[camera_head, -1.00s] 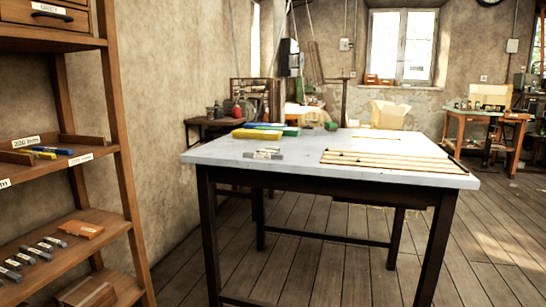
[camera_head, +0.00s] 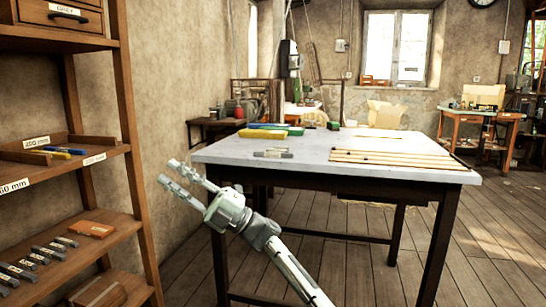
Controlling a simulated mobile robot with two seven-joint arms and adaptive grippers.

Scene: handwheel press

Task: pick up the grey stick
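Several short grey sticks (camera_head: 37,259) lie side by side on the lower shelf at the left, with pale labels on them. Grey bars (camera_head: 273,153) also lie on the near left part of the table. I cannot tell which one is the task's grey stick. My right gripper (camera_head: 168,173) reaches in from the bottom, in front of the table's left leg. Its two fingers are apart and empty, pointing left towards the shelf unit. It is clear of the sticks. My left gripper is not in view.
The wooden shelf unit (camera_head: 128,90) fills the left side. Its middle shelf holds blue and yellow sticks (camera_head: 62,151); an orange box (camera_head: 90,229) lies on the lower shelf. The table (camera_head: 300,168) carries long wooden strips (camera_head: 390,160) and yellow, blue and green blocks.

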